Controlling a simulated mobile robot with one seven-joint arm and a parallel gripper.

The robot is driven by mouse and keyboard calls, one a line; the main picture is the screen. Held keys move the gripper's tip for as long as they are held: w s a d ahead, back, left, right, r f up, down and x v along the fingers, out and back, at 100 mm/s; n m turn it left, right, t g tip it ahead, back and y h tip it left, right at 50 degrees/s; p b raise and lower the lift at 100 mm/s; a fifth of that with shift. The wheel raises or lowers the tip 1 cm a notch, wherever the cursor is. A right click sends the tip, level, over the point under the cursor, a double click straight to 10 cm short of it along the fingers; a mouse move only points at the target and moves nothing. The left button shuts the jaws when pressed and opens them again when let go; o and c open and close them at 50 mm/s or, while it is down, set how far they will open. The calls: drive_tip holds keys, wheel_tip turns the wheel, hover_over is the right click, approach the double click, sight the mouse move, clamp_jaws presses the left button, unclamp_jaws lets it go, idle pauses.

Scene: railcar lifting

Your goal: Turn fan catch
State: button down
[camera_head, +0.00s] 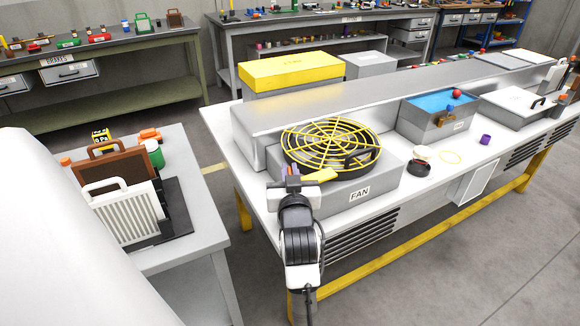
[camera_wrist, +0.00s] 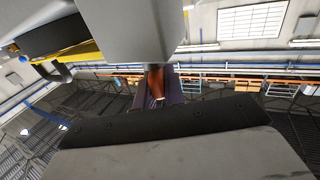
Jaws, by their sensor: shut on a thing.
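The fan unit is a grey box labelled FAN (camera_head: 359,193) with a round yellow guard (camera_head: 331,146) on top, in the head view. My gripper (camera_head: 291,172) is at the box's front left corner, just beside the guard's rim. A flat yellow tab (camera_head: 321,175) lies right beside the jaws. My gripper is shut on a small orange-red part, apparently the fan catch (camera_wrist: 156,82), which shows between dark jaws in the wrist view. The jaws hide most of it, and its exact angle cannot be told.
A long grey duct (camera_head: 390,88) runs behind the fan. A side table (camera_head: 205,232) with filter panels stands at left, across a floor gap.

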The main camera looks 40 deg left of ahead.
drive_tip(key=m+t+h, duration=0.2)
drive_tip(key=m+h, duration=0.1)
drive_tip(key=shift+s+a+f+t+h, duration=0.1)
drive_tip(key=shift+t+h, duration=0.3)
drive_tip(key=m+t+h+b, duration=0.1)
drive_tip(key=h, duration=0.1)
drive_tip(key=m+h+b, duration=0.2)
drive_tip(key=shift+f+t+h, duration=0.15)
drive_tip(key=shift+t+h, duration=0.15)
drive_tip(key=shift+t, duration=0.1)
drive_tip(key=m+h+b, duration=0.3)
drive_tip(key=h, duration=0.2)
drive_tip(key=shift+m+t+h, duration=0.3)
drive_tip(key=shift+m, duration=0.1)
drive_tip(key=shift+m+g+h+b, duration=0.7)
drive_tip(key=shift+m+h+b, duration=0.85)
drive_tip(key=shift+h, duration=1.25)
drive_tip(key=shift+m+h, duration=0.3)
drive_tip(key=shift+m, duration=0.05)
drive_tip(key=c, duration=1.5)
unclamp_jaws()
drive_tip(key=shift+r, duration=0.2)
